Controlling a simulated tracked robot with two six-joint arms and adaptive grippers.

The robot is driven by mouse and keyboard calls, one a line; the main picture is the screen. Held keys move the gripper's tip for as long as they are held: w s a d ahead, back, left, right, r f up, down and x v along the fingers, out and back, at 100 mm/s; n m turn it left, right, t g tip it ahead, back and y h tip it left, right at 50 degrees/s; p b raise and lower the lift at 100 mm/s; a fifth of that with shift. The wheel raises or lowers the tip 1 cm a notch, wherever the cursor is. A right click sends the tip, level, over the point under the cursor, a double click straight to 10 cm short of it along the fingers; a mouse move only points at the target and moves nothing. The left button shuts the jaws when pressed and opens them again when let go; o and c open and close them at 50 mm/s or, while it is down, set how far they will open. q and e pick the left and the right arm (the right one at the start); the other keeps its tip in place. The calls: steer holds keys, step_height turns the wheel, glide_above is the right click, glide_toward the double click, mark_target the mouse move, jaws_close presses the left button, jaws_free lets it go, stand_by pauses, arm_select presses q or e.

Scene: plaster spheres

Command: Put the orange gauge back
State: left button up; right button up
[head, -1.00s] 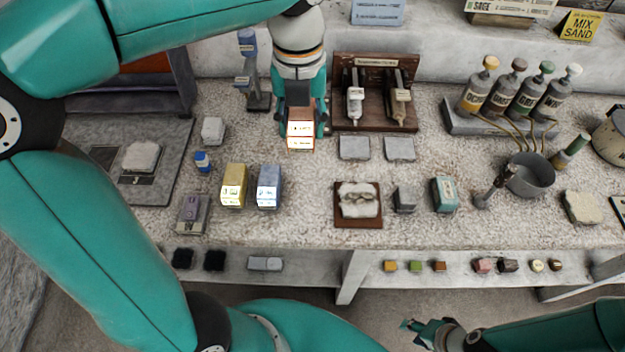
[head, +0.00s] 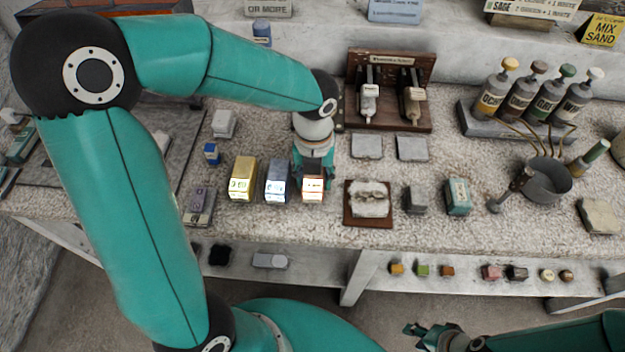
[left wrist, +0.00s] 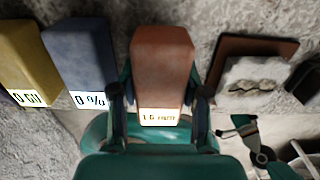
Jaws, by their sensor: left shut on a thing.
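The orange-brown gauge (head: 313,189) is a small block with a lit white label on its front. My left gripper (left wrist: 161,92) is shut on it, one finger on each side. The gauge is just right of the blue-grey gauge (head: 277,181), which stands right of the yellow gauge (head: 243,178). The three are roughly in line, with a small gap between orange and blue-grey. I cannot tell whether the orange gauge touches the counter. My right gripper (head: 428,333) is low at the front, away from the counter objects; its jaw opening is unclear.
A brown tray with a cracked plaster piece (head: 369,200) stands close right of the orange gauge. A purple-grey device (head: 200,205) is left of the yellow gauge. Behind are a wooden rack (head: 388,88) and two grey slabs (head: 367,146). A metal pot (head: 548,182) stands at right.

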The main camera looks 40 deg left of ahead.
arm_select(q)
steer(key=shift+f, duration=0.85)
steer(key=shift+f, duration=0.15)
steer(key=o, duration=1)
step_height(320, 180, up, 12)
steer(key=shift+r+p, duration=0.2)
steer(key=shift+p, duration=0.4)
